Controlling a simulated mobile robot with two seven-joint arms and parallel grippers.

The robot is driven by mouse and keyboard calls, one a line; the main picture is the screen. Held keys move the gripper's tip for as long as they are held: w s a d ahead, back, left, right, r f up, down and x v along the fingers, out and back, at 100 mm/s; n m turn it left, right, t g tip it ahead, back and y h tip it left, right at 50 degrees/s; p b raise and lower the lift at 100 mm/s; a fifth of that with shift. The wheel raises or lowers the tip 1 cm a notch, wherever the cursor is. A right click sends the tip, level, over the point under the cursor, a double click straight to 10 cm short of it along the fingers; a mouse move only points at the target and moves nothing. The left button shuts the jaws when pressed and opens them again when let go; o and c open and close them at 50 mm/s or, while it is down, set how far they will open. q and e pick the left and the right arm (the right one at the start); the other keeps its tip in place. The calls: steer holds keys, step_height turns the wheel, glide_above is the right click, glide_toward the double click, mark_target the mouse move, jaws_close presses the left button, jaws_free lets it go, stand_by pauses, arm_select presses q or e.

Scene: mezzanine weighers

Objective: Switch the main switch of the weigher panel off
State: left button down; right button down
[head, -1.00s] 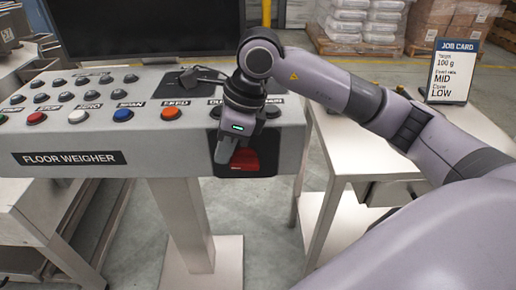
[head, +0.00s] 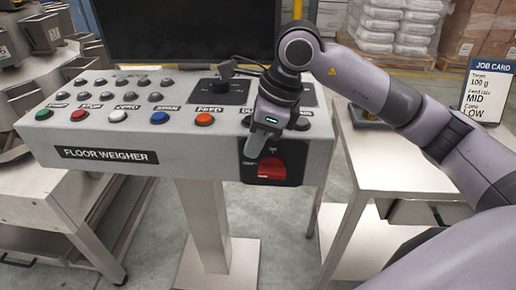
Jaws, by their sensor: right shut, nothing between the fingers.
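The weigher panel (head: 205,170) is a grey desk on a post, labelled FLOOR WEIGHER. Its main switch appears to be the red part (head: 271,168) on a black plate at the right of the front face. My right gripper (head: 252,155) is shut and empty, pointing down at the upper left of the red part. It hides some of the black plate; I cannot tell whether it touches the switch. Most of the red part shows, but its exact setting is hard to read. My left gripper is out of view.
Coloured buttons, such as the orange one (head: 204,119), line the panel top, with a black knob (head: 226,76) behind. A dark screen (head: 170,32) stands at the back. A steel table (head: 400,160) with a job card (head: 489,90) is at the right.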

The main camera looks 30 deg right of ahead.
arm_select(q)
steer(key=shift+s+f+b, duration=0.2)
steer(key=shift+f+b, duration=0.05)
steer(key=shift+b, duration=0.15)
arm_select(e)
steer(key=w+a+r, duration=0.2)
steer(key=a+r, duration=0.2)
steer(key=r, duration=0.5)
steer(key=shift+w, duration=0.2)
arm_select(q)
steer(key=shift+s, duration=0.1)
